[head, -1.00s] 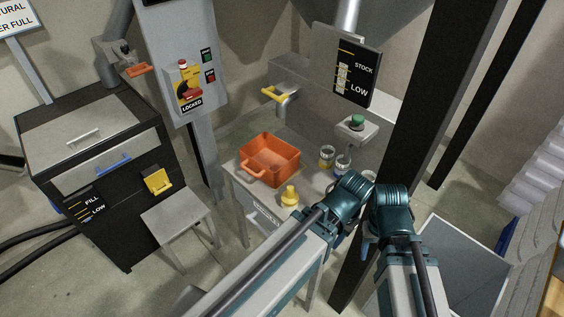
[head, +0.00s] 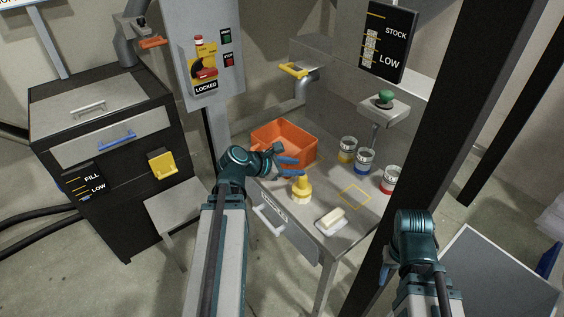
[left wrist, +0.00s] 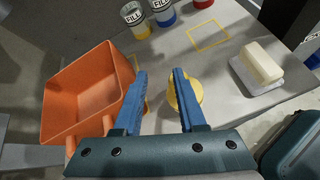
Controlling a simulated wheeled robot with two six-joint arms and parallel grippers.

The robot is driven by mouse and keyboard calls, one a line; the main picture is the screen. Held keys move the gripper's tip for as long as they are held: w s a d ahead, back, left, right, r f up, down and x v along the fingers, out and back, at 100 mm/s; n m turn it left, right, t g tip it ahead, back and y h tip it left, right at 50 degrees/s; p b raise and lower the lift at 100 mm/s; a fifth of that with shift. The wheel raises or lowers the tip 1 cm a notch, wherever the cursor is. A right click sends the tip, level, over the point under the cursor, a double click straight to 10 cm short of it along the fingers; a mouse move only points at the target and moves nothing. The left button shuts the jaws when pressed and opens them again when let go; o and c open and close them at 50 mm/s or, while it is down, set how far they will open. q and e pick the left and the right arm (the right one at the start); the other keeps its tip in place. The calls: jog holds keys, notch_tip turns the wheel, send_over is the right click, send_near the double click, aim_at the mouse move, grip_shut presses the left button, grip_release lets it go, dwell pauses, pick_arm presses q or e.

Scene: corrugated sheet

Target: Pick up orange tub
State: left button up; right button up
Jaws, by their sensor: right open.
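The orange tub (head: 299,147) stands on the grey metal table, open at the top; its near side is partly hidden by my left arm. It also shows at the left of the left wrist view (left wrist: 72,92). My left gripper (head: 292,166) is at the tub's near right side, its blue fingers pointing right. In the left wrist view its fingers (left wrist: 158,72) are apart with nothing between them, and the tub lies to their left. My right gripper (head: 388,268) is low at the right by the dark post, mostly hidden by its own arm, away from the tub.
A yellow bottle (head: 301,189) stands close to my left gripper. Several paint cans (head: 364,162) stand behind it, and a white block (head: 331,218) lies at the table's front. A dark post (head: 437,120) rises right of the table. A yellow outlined square on the table is empty.

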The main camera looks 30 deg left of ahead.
aim_at(301, 153)
pick_arm(q)
jog(key=a+n+t+y+b, duration=0.1)
jog(key=a+n+t+b, duration=0.15)
jog(key=a+n, duration=0.4)
jog(key=b+x, duration=0.2)
jog(key=x, duration=0.5)
jog(key=shift+w+a+m, duration=0.2)
jog(key=shift+w+m, duration=0.25)
jog(key=b+x, duration=0.2)
jog(key=x, duration=0.3)
jog(key=shift+d+f, duration=0.15)
grip_shut()
dwell(0.7)
